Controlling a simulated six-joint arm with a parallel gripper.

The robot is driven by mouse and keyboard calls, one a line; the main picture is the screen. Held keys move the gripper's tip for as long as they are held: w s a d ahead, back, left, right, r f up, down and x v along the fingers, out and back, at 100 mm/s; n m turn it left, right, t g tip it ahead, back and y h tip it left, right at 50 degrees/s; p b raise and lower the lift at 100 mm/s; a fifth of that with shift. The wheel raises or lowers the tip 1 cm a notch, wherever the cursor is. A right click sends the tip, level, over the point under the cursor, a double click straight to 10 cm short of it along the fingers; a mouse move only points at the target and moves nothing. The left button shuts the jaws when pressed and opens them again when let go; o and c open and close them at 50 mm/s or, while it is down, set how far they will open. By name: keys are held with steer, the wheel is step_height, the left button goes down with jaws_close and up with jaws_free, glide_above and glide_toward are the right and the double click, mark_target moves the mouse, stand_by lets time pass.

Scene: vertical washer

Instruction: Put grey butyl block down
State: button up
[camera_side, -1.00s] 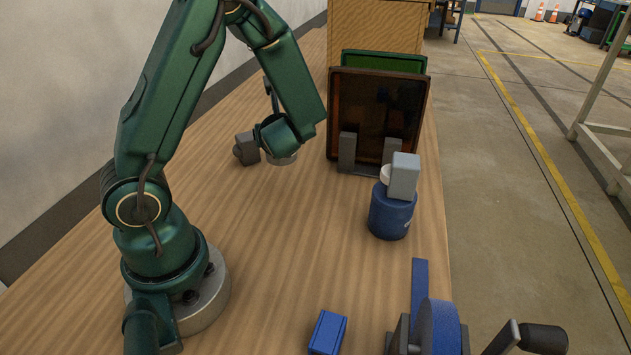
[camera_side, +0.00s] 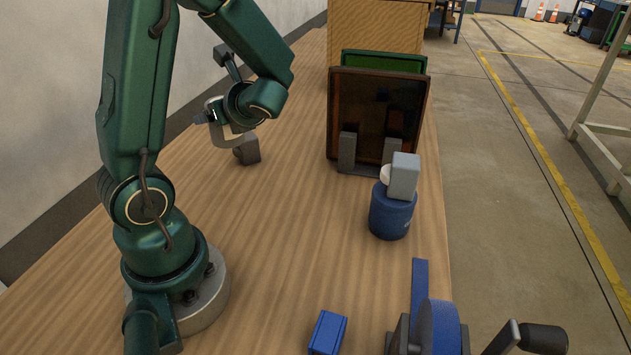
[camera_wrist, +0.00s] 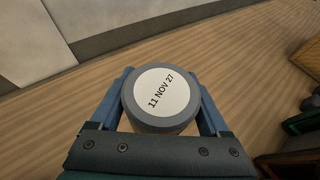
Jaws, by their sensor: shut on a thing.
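The grey butyl block (camera_wrist: 161,121) shows in the wrist view as a round grey piece with a white label reading "11 NOV 27" on its face. My gripper (camera_wrist: 162,90) is shut on it, with one blue finger on each side.
A blue box (camera_side: 327,332) lies in front. Mid-table is clear.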

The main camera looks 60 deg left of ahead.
mark_target(224, 137)
steer(key=d+n+g, duration=0.1)
steer(key=s+d+f+n+g, duration=0.1)
steer(key=s+d+f+n+g+h, duration=0.1)
steer(key=g, duration=0.1)
steer(key=shift+d+f+n, duration=0.2)
steer(key=shift+f+n, duration=0.05)
steer(key=shift+n, duration=0.15)
steer(key=shift+d+f, duration=0.25)
steer(key=shift+w+f, duration=0.1)
steer(key=shift+f, duration=4.1)
steer(key=shift+f, duration=0.15)
steer(key=o, duration=1.6)
steer(key=shift+c, duration=0.2)
